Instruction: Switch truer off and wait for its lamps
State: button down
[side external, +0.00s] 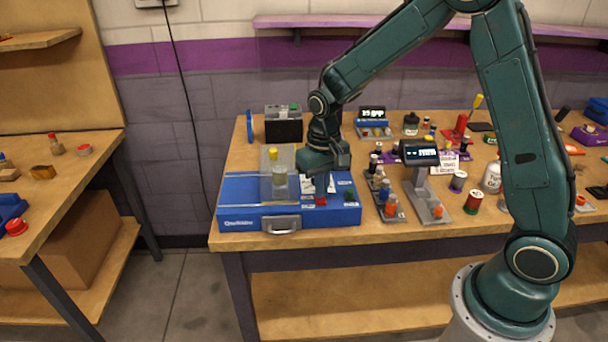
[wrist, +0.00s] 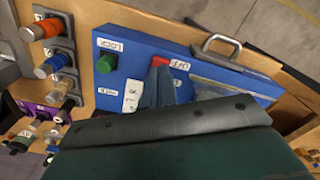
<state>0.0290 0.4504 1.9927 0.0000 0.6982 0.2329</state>
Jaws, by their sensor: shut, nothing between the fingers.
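A blue machine box (side external: 240,190), probably the truer, sits at the table's front left with a clear cover over part of its top. I cannot make out any lit lamp.
A grey handle (side external: 281,224) projects from the box's front.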

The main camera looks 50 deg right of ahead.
aim_at(322, 202)
jog(key=shift+f, duration=0.9)
dwell(0.8)
jog(key=shift+r, duration=3.55)
jog(key=s+r+n+t, duration=0.1)
jog(key=s+r+t, duration=0.2)
jog(key=s+r, duration=0.65)
jog(key=s+a+r+n+t, duration=0.1)
jog(key=s+r, duration=0.3)
jog(key=s, duration=0.9)
jog(key=shift+s+n+t, duration=0.3)
jog(key=shift+n+t, duration=0.2)
jog(key=shift+t, duration=0.3)
